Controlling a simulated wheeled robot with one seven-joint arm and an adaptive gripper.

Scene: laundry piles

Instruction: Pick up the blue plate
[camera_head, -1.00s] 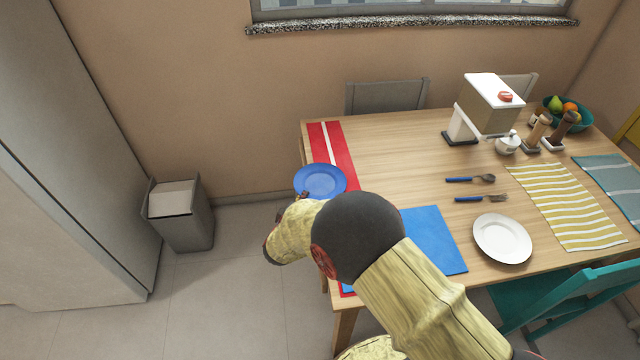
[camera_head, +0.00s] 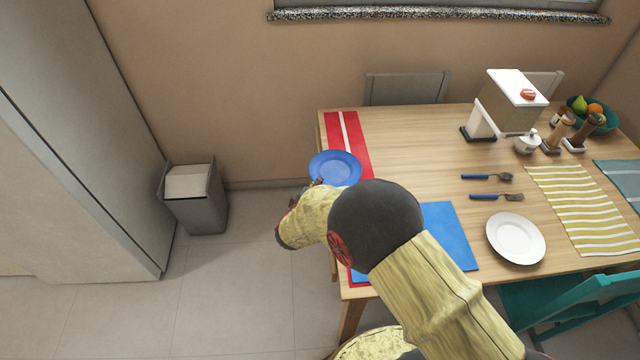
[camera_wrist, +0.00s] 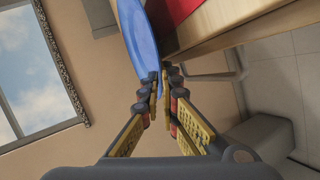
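The blue plate (camera_head: 335,167) is round and shallow. It is at the left end of the table, over the red mat with a white stripe (camera_head: 353,135), and its left side reaches past the table edge. I cannot tell whether it touches the mat. In the wrist view the blue plate (camera_wrist: 138,35) appears nearly edge-on. My gripper (camera_wrist: 162,76) has its fingertips close together on the plate's near rim, and it looks shut on it. In the head view my gripper (camera_head: 312,187) is partly hidden by my arm.
The wooden table (camera_head: 420,150) also holds a blue mat (camera_head: 447,236), a white plate (camera_head: 515,239), cutlery (camera_head: 490,195) and a dispenser (camera_head: 508,100). A teal chair (camera_head: 560,300) stands at the front right. A grey bin (camera_head: 196,205) stands left on open floor.

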